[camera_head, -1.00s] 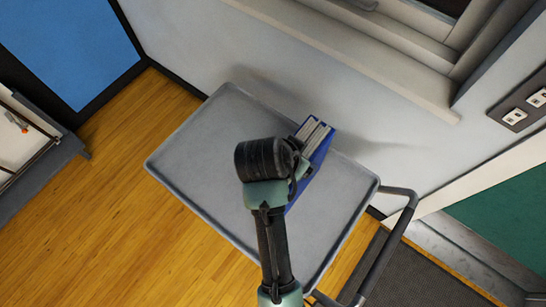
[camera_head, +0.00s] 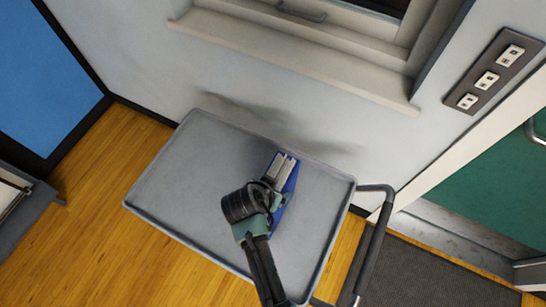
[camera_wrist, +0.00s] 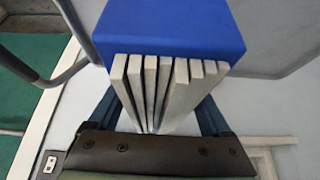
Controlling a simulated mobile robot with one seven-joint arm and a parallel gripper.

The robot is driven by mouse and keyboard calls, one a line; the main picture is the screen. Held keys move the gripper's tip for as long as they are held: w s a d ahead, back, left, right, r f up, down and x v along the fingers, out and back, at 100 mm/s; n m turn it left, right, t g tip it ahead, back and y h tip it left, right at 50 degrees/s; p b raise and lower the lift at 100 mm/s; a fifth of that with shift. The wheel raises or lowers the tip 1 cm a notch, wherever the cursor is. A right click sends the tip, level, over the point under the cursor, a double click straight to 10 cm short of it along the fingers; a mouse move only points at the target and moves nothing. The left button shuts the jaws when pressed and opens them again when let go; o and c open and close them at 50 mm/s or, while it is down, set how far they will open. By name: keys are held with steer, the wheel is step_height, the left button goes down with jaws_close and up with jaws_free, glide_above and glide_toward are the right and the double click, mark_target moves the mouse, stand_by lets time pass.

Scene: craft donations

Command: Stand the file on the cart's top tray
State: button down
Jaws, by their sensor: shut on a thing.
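The blue file (camera_head: 287,184) with pale pages is upright over the right half of the cart's grey top tray (camera_head: 180,170). My gripper (camera_head: 272,196) is shut on the file and reaches it from the near side. In the wrist view, the file (camera_wrist: 170,32) fills the upper middle, its page edges towards me, with my gripper's fingers (camera_wrist: 160,115) on both sides of it. The file's bottom edge is hidden, so I cannot tell whether it touches the tray.
The tray's left half is bare. A wall with a window sill (camera_head: 300,60) runs behind the cart. The cart's handle (camera_head: 377,240) stands out at the right. A dark mat (camera_head: 430,275) lies on the floor beyond it.

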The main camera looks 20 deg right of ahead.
steer(key=shift+w+r, duration=0.1)
jaws_free()
steer(key=shift+f, duration=0.2)
steer(key=b+v, duration=0.1)
steer(key=v, duration=1.1)
steer(key=shift+r, duration=0.15)
steer(key=w+a+r+n+t+y, duration=0.15)
steer(key=w+r+t, duration=0.3)
steer(key=r, duration=0.45)
steer(key=w+a+r+n+t, duration=0.1)
steer(key=w+a+r+t, duration=0.15)
steer(key=w+r, duration=0.5)
steer(key=w+a+r+n+t+y, duration=0.1)
steer(key=w+r+n+t, duration=0.2)
steer(key=r, duration=0.8)
step_height(320, 180, up, 17)
steer(key=s+a+n+t, duration=0.1)
steer(key=t, duration=0.6)
steer(key=s+a+r+n+t+y, duration=0.1)
steer(key=s+r+n+t, duration=0.1)
steer(key=s+r, duration=0.3)
steer(key=s+r+n+t+y, duration=0.1)
steer(key=s+r+t, duration=0.3)
steer(key=r, duration=0.8)
steer(key=shift+s+a+n+t, duration=0.4)
steer(key=shift+s+n, duration=0.15)
steer(key=shift+s, duration=0.3)
